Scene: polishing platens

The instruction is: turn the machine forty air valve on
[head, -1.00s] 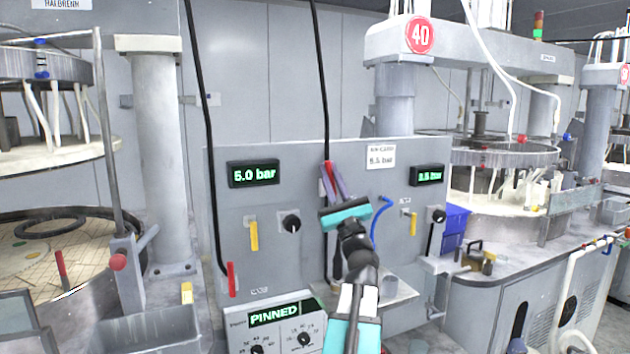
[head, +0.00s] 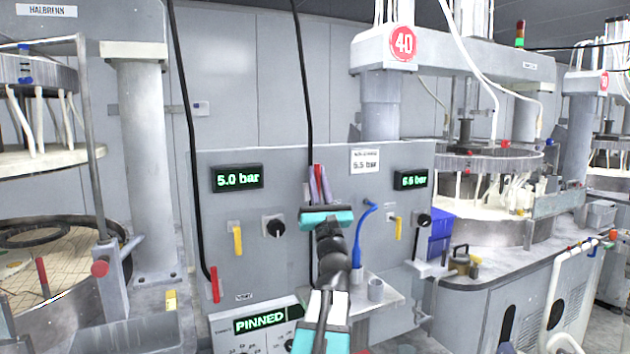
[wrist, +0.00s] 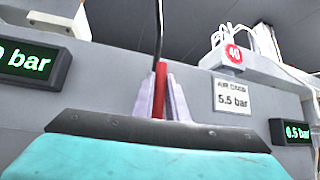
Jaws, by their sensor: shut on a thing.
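My gripper (head: 320,188) is shut on a red lever (head: 317,170) in front of the grey panel (head: 290,180). The lever stands about upright beside a black line that runs up the panel. In the wrist view the red lever (wrist: 159,92) shows between the two pale fingers (wrist: 160,100), with the line rising above it. The lever's lower part is hidden behind my gripper. The number 40 sign (head: 403,43) is on the machine at the upper right. A card (head: 365,161) reads 5.5 bar.
Another red lever (head: 214,284) hangs low on the left line. Yellow levers (head: 237,240) and (head: 397,228) a second yellow lever sit beside black knobs. The left display (head: 238,177) reads 5.0 bar.

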